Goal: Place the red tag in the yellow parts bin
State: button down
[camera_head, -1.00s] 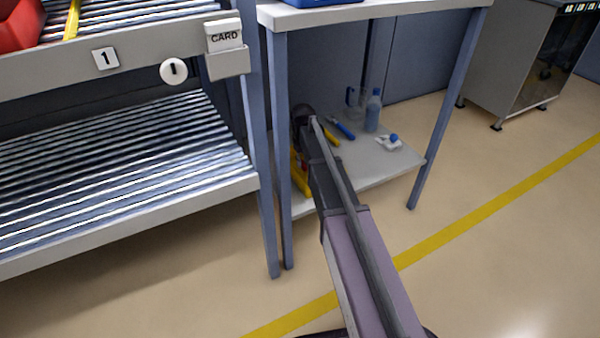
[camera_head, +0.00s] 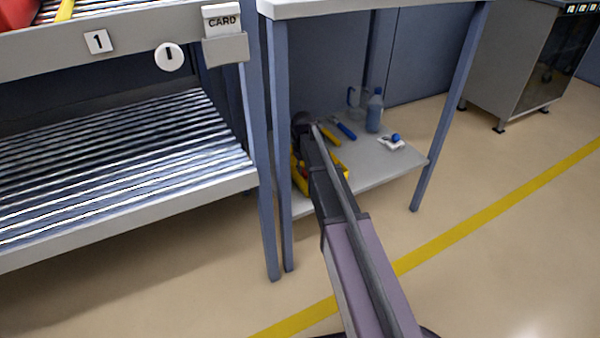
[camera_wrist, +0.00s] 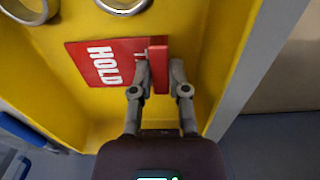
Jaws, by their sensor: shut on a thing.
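The yellow parts bin (camera_head: 297,180) stands on the lower shelf of the table, largely hidden behind my arm. Its yellow interior (camera_wrist: 215,45) fills most of the wrist view. The red tag (camera_wrist: 103,64), lettered HOLD in white, is over the bin floor inside the walls. My gripper (camera_wrist: 160,77) is shut on the tag's raised red tab. I cannot tell whether the tag touches the bin floor. In the head view my arm hides the gripper's fingers.
Metal rings (camera_wrist: 122,5) lie in the bin. The lower shelf (camera_head: 378,165) also holds a blue bottle (camera_head: 375,110), a blue-handled tool (camera_head: 346,131) and a small white item with a blue knob (camera_head: 391,143). Table legs (camera_head: 450,110) flank the opening; a roller rack (camera_head: 120,160) stands left.

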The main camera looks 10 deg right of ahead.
aim_at(304, 171)
jog(key=shift+f, duration=0.2)
jog(key=c, duration=0.6)
grip_release()
jog(key=shift+r, duration=0.1)
jog(key=shift+r, duration=0.15)
notch_tip(304, 171, up, 12)
jog(key=p, duration=1.2)
dwell(0.3)
jog(key=s+m, duration=0.1)
jog(key=s, duration=0.7)
jog(key=s+d+m, duration=0.1)
jog(key=s, duration=0.8)
jog(key=s+m, duration=0.1)
jog(key=s, duration=0.8)
jog(key=shift+d+m, duration=0.3)
